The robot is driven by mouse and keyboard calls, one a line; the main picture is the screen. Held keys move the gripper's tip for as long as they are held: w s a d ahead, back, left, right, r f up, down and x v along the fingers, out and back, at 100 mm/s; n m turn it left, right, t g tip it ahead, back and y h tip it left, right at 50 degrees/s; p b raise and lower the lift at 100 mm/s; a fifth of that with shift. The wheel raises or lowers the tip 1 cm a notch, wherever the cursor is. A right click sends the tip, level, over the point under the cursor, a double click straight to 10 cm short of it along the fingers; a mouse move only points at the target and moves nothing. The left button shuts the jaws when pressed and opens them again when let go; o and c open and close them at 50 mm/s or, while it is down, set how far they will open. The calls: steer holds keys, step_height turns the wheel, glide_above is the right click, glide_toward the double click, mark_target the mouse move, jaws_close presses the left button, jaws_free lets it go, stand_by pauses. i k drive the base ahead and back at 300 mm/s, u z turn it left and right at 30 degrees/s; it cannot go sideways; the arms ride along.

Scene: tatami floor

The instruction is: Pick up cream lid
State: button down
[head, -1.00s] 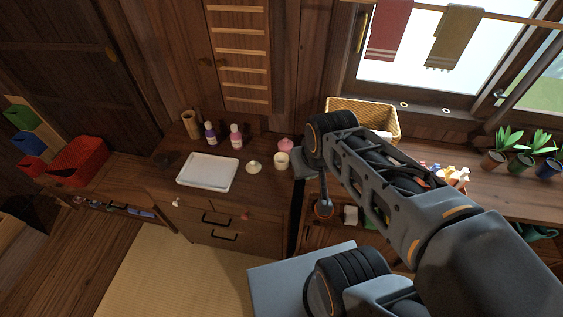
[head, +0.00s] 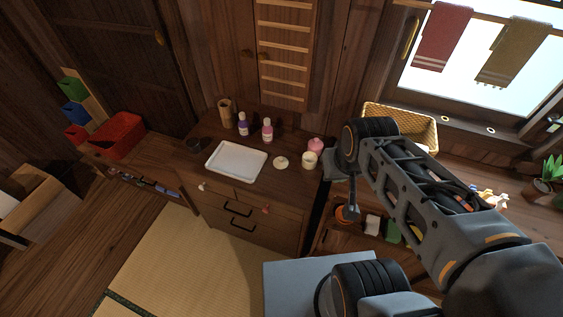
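The cream lid (head: 281,162) is a small pale round disc lying on the wooden cabinet top, between the white tray and a cream jar (head: 309,160). My gripper (head: 336,166) is to the right of the jar in the picture, apart from the lid. It is small, dark and partly hidden by my wrist, so its fingers cannot be made out, nor whether it is open or shut.
A white tray (head: 237,158) lies left of the lid. A purple bottle (head: 243,124), a pink bottle (head: 267,130) and a wooden cup (head: 225,110) stand behind. A pink pot (head: 316,145) stands behind the jar. A wicker basket (head: 415,119) sits at right.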

mark_target(280, 163)
steer(key=z, duration=3.15)
steer(key=k, duration=1.6)
steer(key=u, duration=2.25)
steer(key=i, duration=0.5)
steer(key=u, duration=0.05)
